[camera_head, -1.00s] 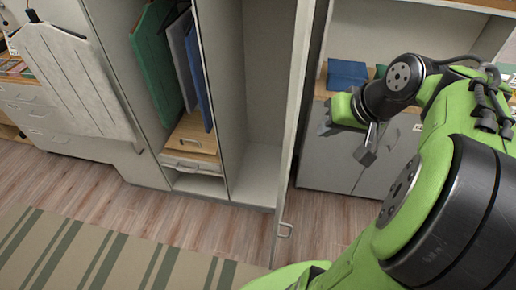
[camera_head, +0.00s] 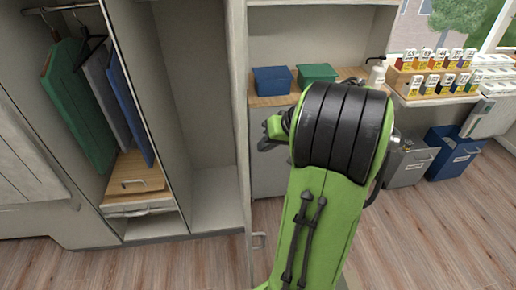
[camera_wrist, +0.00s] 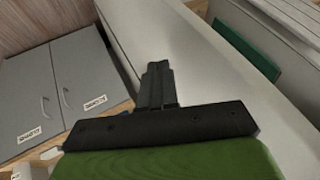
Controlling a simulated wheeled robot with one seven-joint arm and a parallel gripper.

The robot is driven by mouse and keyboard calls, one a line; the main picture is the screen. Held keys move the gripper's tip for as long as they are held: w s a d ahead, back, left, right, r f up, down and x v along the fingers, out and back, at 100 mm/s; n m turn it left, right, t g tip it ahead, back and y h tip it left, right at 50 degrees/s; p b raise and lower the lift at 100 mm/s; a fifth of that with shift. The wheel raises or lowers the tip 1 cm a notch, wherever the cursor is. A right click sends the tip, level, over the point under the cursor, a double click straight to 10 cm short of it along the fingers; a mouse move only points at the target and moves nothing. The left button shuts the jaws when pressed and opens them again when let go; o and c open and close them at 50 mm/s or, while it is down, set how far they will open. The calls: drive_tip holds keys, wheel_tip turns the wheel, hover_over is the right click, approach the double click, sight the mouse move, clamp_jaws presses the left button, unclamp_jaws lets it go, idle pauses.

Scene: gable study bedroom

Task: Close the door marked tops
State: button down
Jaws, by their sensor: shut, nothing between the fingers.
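The wardrobe door (camera_head: 239,130) stands open at the right side of the wardrobe, seen nearly edge-on in the head view.
The open wardrobe holds a green garment (camera_head: 76,105), other hanging clothes and a drawer (camera_head: 140,208). Grey cupboards (camera_wrist: 65,85) and a shelf with a blue box (camera_head: 272,81) and green box (camera_head: 317,74) stand behind my arm. Bins (camera_head: 455,152) are at right; floor there is clear.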

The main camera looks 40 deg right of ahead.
drive_tip(key=shift+w+a+r, duration=0.1)
drive_tip(key=shift+w+a, duration=0.2)
drive_tip(key=shift+a, duration=0.2)
drive_tip(key=shift+w+a+r, duration=0.1)
drive_tip(key=shift+w+a, duration=0.15)
drive_tip(key=shift+a, duration=0.25)
